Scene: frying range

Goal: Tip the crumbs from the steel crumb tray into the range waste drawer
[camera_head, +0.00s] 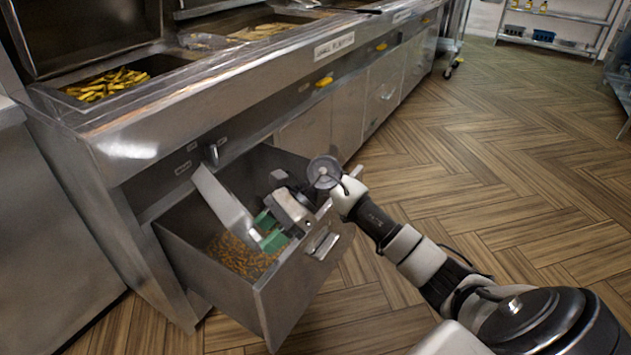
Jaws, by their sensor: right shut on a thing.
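The range waste drawer (300,293) is pulled open at the lower front of the range. A heap of brown crumbs (237,257) lies on its floor, at the near left. The steel crumb tray (221,202) is steeply tilted over the drawer, its lower end down among the walls near the crumbs. My right gripper (271,230), with green fingertips, reaches over the drawer's front and is shut on the tray's lower right side. The inside of the tray is mostly turned from view, so I cannot tell whether crumbs are in it. My left gripper is not in view.
The steel range (135,147) runs along the left, with fries (107,85) in a well on top. Yellow handles (324,82) stick out from its front. The wooden floor (480,150) to the right is clear. A wire shelf (555,17) stands at the far right.

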